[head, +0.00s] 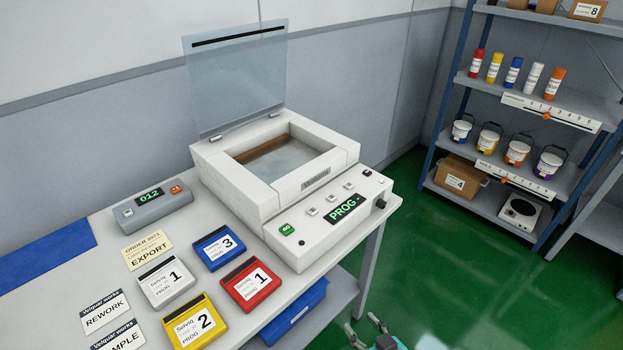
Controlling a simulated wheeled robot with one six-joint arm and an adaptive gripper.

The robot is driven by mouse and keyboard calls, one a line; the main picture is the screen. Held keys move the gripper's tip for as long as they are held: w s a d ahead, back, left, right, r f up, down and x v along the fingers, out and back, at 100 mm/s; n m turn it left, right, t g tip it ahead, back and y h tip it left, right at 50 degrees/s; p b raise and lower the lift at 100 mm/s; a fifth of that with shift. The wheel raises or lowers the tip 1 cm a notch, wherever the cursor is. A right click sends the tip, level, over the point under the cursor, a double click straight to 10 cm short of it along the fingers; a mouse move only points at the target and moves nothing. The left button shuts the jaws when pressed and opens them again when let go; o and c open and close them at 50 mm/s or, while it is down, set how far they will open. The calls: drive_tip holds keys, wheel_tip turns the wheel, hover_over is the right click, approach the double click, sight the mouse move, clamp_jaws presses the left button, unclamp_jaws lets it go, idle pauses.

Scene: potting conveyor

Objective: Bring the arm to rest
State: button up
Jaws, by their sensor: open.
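My gripper (363,326) shows only in part at the bottom edge of the head view, right of the table. Its two fingers are spread apart with nothing between them. It is over the green floor and appears clear of the table. The rest of my arm is mostly out of view.
A white machine (319,227) with its clear lid (238,78) raised stands on the table (60,285). Several cartridges, including a red one (251,286), and cards lie in front. A blue bin (296,312) sits below. Shelving (437,130) stands right; green floor (455,265) between is clear.

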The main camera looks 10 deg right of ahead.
drive_tip(key=shift+s, duration=0.1)
drive_tip(key=s+a+r+m+t+h, duration=0.1)
drive_tip(key=s+r+m+h, duration=0.2)
drive_tip(key=s, duration=2)
drive_tip(key=s+r+t, duration=0.1)
drive_tip(key=s+r, duration=0.5)
drive_tip(key=shift+s+a+n+y, duration=0.3)
drive_tip(key=shift+a+n, duration=0.1)
drive_tip(key=shift+a, duration=0.05)
drive_tip(key=shift+r, duration=0.1)
